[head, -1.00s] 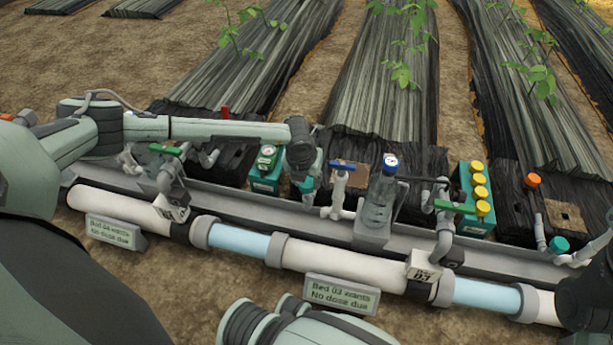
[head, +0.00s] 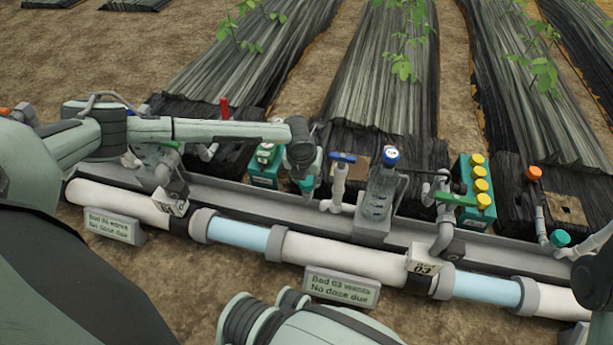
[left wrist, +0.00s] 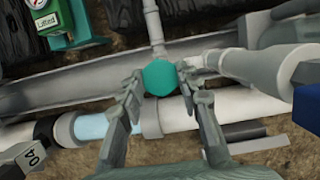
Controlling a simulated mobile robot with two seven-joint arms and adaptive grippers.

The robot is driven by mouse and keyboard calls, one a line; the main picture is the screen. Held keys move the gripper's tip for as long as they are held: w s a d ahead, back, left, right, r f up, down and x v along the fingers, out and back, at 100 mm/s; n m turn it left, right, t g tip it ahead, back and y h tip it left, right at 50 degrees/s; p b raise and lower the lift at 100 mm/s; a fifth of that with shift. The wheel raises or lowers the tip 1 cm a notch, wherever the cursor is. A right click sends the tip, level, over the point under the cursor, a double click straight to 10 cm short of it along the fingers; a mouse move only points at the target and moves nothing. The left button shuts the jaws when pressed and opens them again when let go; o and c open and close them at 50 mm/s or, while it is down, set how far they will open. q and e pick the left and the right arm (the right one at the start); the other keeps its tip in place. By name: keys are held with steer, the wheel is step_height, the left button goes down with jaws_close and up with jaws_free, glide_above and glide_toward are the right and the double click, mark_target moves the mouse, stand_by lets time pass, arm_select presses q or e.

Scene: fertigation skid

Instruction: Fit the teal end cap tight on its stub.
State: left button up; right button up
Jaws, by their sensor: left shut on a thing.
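My left gripper (head: 306,180) is low over the rail, left of the blue-handled riser (head: 340,180). It is shut on the teal end cap (left wrist: 160,77), which sits between both fingertips in the left wrist view. In the head view a bit of the cap (head: 307,185) shows under the gripper. A grey pipe stub (left wrist: 212,60) lies just right of the cap, pointing towards it. I cannot tell whether cap and stub touch. My right gripper's fingers are not in view.
The white and blue main pipe (head: 350,262) runs along the front. A green box (head: 266,165) stands left of my gripper, a clear dosing vessel (head: 381,190) right of it. A box with yellow caps (head: 475,190) and another teal cap (head: 560,238) are farther right.

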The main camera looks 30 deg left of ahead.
arm_select(q)
steer(key=shift+f, duration=0.45)
steer(key=shift+f, duration=0.4)
stand_by(0.6)
steer(key=o, duration=0.5)
steer(key=shift+f, duration=0.3)
stand_by(0.5)
